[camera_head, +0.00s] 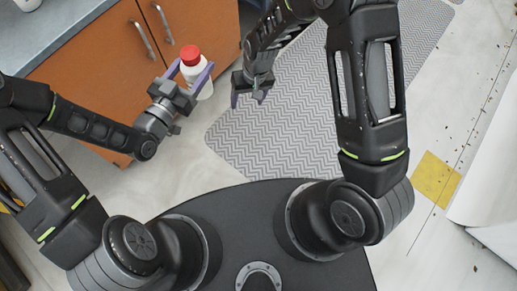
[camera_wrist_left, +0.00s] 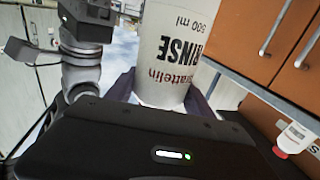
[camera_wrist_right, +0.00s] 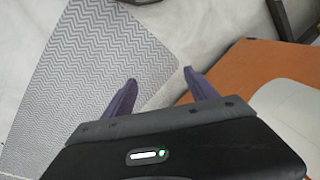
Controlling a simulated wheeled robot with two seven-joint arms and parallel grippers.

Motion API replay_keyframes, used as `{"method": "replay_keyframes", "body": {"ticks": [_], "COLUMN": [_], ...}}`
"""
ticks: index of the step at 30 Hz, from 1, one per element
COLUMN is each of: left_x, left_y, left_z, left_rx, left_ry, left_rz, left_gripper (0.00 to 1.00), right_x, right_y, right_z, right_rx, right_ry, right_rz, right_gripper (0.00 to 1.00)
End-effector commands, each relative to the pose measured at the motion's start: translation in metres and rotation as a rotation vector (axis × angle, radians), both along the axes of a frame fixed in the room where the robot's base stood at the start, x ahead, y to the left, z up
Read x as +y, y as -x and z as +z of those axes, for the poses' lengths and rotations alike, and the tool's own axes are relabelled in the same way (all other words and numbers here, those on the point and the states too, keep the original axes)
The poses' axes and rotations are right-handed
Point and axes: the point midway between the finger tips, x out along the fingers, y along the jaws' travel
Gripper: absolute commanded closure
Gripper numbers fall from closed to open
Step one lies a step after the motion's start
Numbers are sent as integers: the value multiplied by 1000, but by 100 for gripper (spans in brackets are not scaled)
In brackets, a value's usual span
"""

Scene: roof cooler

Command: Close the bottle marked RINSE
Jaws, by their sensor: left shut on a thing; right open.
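A white bottle (camera_head: 193,73) is held in my left gripper (camera_head: 190,76), in front of the orange cabinet. A red cap (camera_head: 190,55) shows at its top; I cannot tell how tightly it sits. In the left wrist view the bottle (camera_wrist_left: 172,60) fills the space between the fingers, and its label reads RINSE and 500 ml, upside down in that picture. The cap is out of sight there. My right gripper (camera_head: 249,98) is open and empty, to the right of the bottle and apart from it. Its fingers (camera_wrist_right: 159,80) also show in the right wrist view with nothing between them.
An orange cabinet (camera_head: 110,50) with metal handles and a grey counter (camera_head: 50,35) stand at the upper left. Another white bottle with a red cap (camera_wrist_left: 293,138) shows in the left wrist view. A grey zigzag mat (camera_head: 290,135) lies on the floor, clear of objects.

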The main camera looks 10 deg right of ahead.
Motion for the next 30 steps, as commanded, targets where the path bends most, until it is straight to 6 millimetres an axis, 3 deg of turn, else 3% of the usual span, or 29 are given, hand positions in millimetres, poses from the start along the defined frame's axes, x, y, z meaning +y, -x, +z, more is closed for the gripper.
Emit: {"method": "replay_keyframes", "body": {"ticks": [1, 4, 9, 12, 17, 30], "left_x": [0, 0, 0, 0, 0, 0], "left_y": [0, 0, 0, 0, 0, 0], "left_z": [0, 0, 0, 0, 0, 0], "left_rx": [-1, -1, -1, -1, -1, -1], "left_ry": [1, 1, 1, 1, 1, 1], "left_rz": [0, 0, 0, 0, 0, 0], "left_gripper": [100, 100, 100, 100, 100, 100], "right_x": [-7, -8, 2, 6, 10, 9], "right_y": [33, 87, 156, 177, 188, 187], "right_z": [-29, -64, -82, -82, -81, -81], "right_rx": [26, 34, 29, 20, 13, 11], "right_ry": [-27, -84, -162, -187, -203, -201], "right_rz": [-28, -75, -146, -174, -190, -190], "right_gripper": [33, 33, 33, 33, 33, 33]}}
